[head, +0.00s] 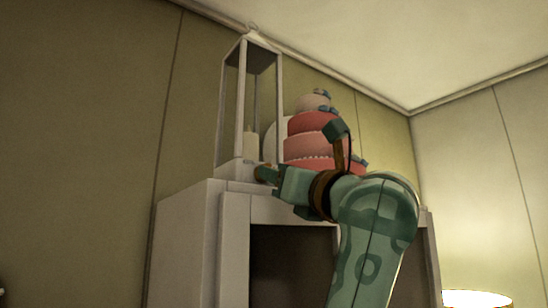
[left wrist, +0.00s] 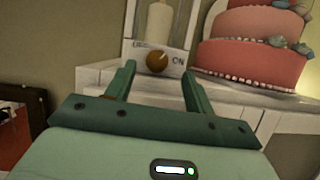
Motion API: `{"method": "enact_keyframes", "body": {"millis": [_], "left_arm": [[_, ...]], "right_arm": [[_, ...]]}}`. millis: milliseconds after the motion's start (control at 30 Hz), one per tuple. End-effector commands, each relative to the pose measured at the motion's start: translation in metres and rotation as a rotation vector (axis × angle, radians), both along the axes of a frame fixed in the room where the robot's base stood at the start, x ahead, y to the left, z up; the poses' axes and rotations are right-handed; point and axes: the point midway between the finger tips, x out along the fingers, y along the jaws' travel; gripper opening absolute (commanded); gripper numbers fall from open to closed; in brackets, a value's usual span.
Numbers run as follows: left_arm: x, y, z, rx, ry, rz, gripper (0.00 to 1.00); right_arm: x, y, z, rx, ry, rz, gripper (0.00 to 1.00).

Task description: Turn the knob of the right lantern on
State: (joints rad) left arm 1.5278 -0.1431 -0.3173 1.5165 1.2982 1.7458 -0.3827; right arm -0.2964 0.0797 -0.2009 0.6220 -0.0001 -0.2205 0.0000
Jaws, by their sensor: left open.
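One lantern (head: 223,120) shows, tall with a pale frame and a cream candle (head: 250,147), on top of a white mantel-like cabinet. In the left wrist view its base (left wrist: 133,58) carries a round orange-brown knob (left wrist: 157,61). An "ON" label is right of the knob; the label at upper left is hard to read. My left gripper (left wrist: 158,72) is open, and the knob shows between and just beyond its fingertips. Contact cannot be told. In the head view this gripper (head: 268,174) is at the lantern's base, its fingertips hard to make out. My right gripper is out of view.
A tiered pink and red cake (head: 305,149) with blue decorations stands right of the lantern, close behind my left arm. The white cabinet (head: 234,250) has a dark opening below its top. A lit lamp (head: 477,298) is at lower right. Open air lies left of the lantern.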

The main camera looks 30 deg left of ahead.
Motion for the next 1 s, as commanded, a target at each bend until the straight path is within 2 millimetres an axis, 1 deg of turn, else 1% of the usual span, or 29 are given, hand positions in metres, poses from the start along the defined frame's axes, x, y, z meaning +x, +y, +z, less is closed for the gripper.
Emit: {"method": "enact_keyframes", "body": {"millis": [33,100,233,400,600,667,700,767,1000], "left_arm": [[0.004,0.009,0.008,0.000,0.001,0.004,0.53],[0.008,0.019,0.012,0.000,0.000,0.002,0.53],[0.014,0.030,0.016,0.001,0.000,0.002,0.53],[0.017,0.035,0.016,0.001,0.000,-0.001,0.53],[0.017,0.035,0.016,0.000,0.000,-0.001,0.53],[0.017,0.035,0.016,0.000,0.000,-0.001,0.37],[0.017,0.035,0.016,0.000,0.000,-0.001,0.25],[0.017,0.035,0.016,0.000,0.000,-0.001,0.09],[0.017,0.035,0.015,0.002,0.007,-0.001,0.09]], "right_arm": [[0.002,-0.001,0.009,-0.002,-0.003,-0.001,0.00],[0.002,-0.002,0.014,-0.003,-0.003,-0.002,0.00],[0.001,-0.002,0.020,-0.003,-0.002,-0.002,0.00],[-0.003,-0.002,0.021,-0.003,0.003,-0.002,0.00],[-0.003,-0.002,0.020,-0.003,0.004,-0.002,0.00],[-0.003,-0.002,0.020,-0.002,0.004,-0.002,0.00],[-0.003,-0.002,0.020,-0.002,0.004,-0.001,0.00],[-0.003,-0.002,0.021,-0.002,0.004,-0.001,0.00],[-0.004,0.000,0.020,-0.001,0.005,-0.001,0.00]]}}
